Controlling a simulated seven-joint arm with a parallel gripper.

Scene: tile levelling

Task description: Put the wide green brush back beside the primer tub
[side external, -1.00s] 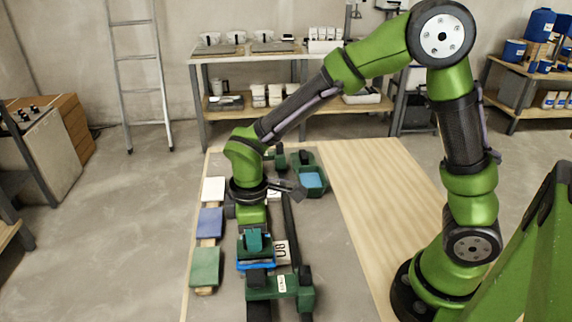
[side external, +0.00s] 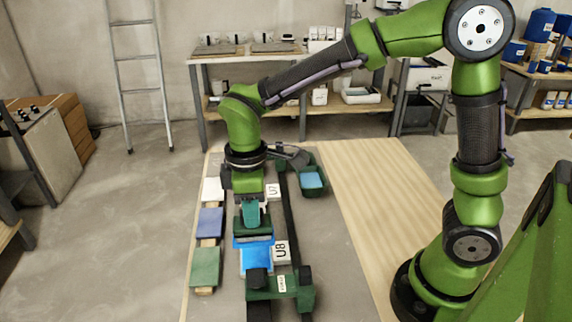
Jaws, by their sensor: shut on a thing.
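My gripper (side external: 250,203) points down over the rail set-up on the table and is shut on a teal handle. The handle rises from a wide dark green head (side external: 253,229), which looks like the wide green brush. A greyish strip shows under its front edge. The head is above or against the far part of a bright blue tile (side external: 256,259); I cannot tell whether they touch. A dark green container with a light blue inside (side external: 312,180) stands to the right, beyond the rail. It may be the primer tub, but no label is readable.
White (side external: 213,188), blue (side external: 210,222) and green (side external: 206,267) tiles lie in a row at the left. Cards marked U7 (side external: 272,191) and U8 (side external: 281,251) sit by the dark rail (side external: 290,222). A green crosspiece (side external: 280,287) spans the near end. The table's right side (side external: 375,200) is bare.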

